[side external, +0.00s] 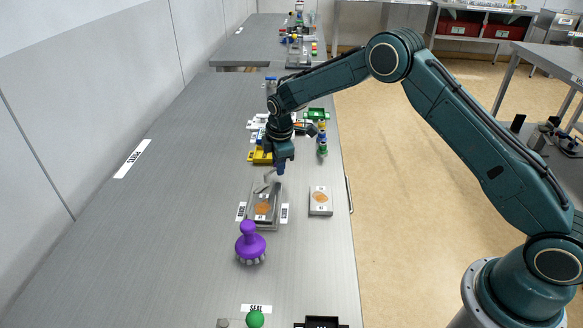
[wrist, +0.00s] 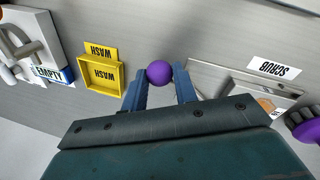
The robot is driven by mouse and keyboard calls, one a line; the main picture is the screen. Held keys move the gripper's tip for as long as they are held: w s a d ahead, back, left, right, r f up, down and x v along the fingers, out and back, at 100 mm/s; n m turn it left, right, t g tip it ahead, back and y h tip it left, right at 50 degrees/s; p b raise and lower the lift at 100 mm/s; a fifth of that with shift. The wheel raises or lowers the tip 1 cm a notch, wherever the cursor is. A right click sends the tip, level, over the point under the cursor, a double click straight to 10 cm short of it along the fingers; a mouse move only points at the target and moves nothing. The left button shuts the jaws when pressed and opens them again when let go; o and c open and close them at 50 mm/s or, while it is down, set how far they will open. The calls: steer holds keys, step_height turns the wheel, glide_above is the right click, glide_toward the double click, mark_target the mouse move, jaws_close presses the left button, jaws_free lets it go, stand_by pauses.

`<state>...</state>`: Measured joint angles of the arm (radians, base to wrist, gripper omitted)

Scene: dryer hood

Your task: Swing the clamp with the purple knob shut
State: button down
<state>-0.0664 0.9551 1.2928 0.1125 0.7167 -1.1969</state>
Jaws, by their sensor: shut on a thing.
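The purple knob (wrist: 159,73) of the clamp sits between the fingertips of my gripper (wrist: 160,84) in the wrist view. My gripper is shut on it. In the side view my gripper (side external: 281,168) points down at the far end of a grey metal fixture (side external: 275,222), and the knob is hidden there. A thin metal clamp arm (side external: 267,178) shows at that end, beside the fingertips. It stands up from the fixture and does not lie across the orange round piece (side external: 263,208) in it.
A purple-handled brush (side external: 249,243) stands in front of the fixture. A small plate with an orange disc (side external: 320,201) lies to its right. A yellow WASH tray (wrist: 103,74) and several small items sit behind. A green knob (side external: 255,318) is at the near edge.

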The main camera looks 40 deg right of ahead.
mark_target(275, 165)
steer(key=w+n, duration=0.1)
steer(key=n, duration=0.2)
steer(key=shift+w+a+n+y, duration=0.3)
steer(key=shift+w, duration=0.05)
steer(key=shift+w+a+n+y, duration=0.15)
steer(key=shift+w+a+n, duration=0.1)
steer(key=shift+n, duration=0.55)
steer(key=shift+w+a+n+y, duration=0.15)
steer(key=shift+w+n, duration=0.1)
steer(key=shift+n, duration=0.55)
steer(key=c, duration=1.1)
jaws_free()
steer(key=shift+r, duration=0.15)
step_height(275, 165, up, 13)
steer(key=s, duration=0.2)
steer(key=shift+s+d+r, duration=0.2)
steer(key=shift+s+d, duration=0.05)
steer(key=shift+s, duration=0.05)
steer(key=shift+r, duration=0.1)
